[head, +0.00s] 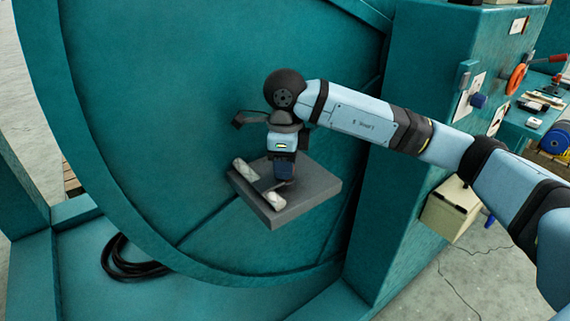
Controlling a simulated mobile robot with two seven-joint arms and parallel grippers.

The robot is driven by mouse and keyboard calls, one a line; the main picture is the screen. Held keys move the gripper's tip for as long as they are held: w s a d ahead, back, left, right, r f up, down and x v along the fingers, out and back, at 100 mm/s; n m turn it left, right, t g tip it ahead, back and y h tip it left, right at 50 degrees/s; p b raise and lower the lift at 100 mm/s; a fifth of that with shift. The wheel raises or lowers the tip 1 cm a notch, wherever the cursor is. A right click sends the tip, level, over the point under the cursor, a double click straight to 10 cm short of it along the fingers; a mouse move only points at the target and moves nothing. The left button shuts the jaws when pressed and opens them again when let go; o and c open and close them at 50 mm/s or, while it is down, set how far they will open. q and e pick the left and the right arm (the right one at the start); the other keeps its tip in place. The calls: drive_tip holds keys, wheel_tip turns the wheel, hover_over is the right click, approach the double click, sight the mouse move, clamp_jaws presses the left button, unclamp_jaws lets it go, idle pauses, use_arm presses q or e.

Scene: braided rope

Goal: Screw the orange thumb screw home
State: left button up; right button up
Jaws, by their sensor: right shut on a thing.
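My right gripper (283,182) points down over a dark grey square plate (318,190). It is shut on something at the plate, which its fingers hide. This is most likely the orange thumb screw, but no orange shows there, and I cannot tell how deep it sits. Two pale grey, speckled cylinder-like pieces lie on the plate to the left of the fingers, one towards the back (245,170) and one near the front edge (274,200). My left gripper is not in view.
The plate is in front of a large round teal panel (220,80) with a raised rim. A coiled black cable (133,270) lies at lower left. A teal cabinet (415,130) stands to the right, with a beige box (450,210) beside it. An orange ring (516,79) shows farther right.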

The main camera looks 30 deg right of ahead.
drive_tip(key=shift+n, duration=0.4)
drive_tip(key=shift+f+b, duration=0.1)
drive_tip(key=shift+b, duration=0.2)
idle(0.3)
drive_tip(key=shift+m, duration=0.7)
drive_tip(key=o, duration=1)
drive_tip(key=shift+c, duration=1.2)
